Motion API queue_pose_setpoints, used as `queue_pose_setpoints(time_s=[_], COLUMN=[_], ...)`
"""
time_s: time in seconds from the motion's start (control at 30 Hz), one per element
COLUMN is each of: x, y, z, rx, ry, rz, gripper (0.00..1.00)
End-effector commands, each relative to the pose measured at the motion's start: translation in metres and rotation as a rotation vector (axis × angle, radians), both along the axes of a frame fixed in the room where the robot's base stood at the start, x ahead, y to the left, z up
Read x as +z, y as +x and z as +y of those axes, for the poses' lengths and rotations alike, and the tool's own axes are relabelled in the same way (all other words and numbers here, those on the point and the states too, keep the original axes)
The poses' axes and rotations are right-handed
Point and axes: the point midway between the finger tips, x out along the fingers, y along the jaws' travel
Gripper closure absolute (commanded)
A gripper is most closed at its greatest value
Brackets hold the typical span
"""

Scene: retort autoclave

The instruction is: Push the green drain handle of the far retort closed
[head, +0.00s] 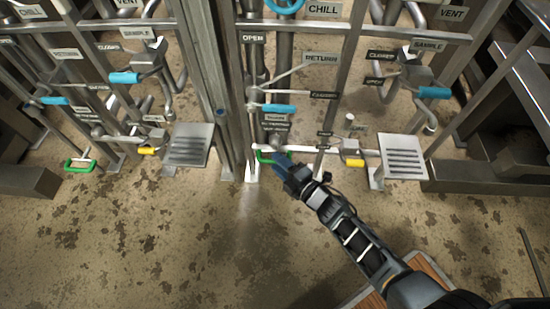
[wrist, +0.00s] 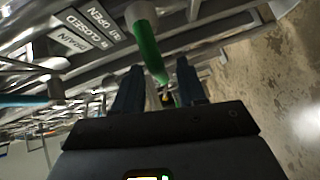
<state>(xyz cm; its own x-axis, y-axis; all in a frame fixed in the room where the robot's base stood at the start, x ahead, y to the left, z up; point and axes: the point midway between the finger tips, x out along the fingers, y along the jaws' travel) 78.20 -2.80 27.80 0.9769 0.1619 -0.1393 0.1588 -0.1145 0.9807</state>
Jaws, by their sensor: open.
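A green drain handle (head: 266,157) sits low on the middle pipe stand in the head view, partly hidden by my gripper. My gripper (head: 281,163) is right at it, with jaws apart. In the wrist view the green handle (wrist: 148,48) runs in from above, and its end lies between the open fingers of my gripper (wrist: 159,75). I cannot tell whether a finger touches it. A label plate (wrist: 85,30) reading OPEN, CLOSED and DRAIN, upside down in the wrist view, is beside the handle. Another green handle (head: 80,165) is at the far left.
Blue handles (head: 272,109) and yellow handles (head: 355,163) sit on nearby pipes. Grey step plates (head: 402,156) and (head: 190,145) flank the stand. Upright steel posts (head: 226,110) stand left of my gripper. The stained floor (head: 180,240) in front is clear.

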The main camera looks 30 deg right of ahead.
Motion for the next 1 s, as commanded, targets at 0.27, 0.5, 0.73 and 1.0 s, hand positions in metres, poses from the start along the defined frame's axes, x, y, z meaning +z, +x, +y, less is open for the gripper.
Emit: queue_pose_setpoints(time_s=[0.27, 0.5, 0.73, 1.0], x=[0.007, 0.008, 0.007, 0.008], y=[-0.042, -0.051, -0.051, -0.052], z=[-0.008, -0.009, -0.009, -0.009], rx=[-0.002, -0.001, -0.001, -0.003], ry=[0.001, 0.001, 0.001, 0.003], rz=[0.001, -0.001, -0.001, 0.000], gripper=[0.59, 0.59, 0.59, 0.59])
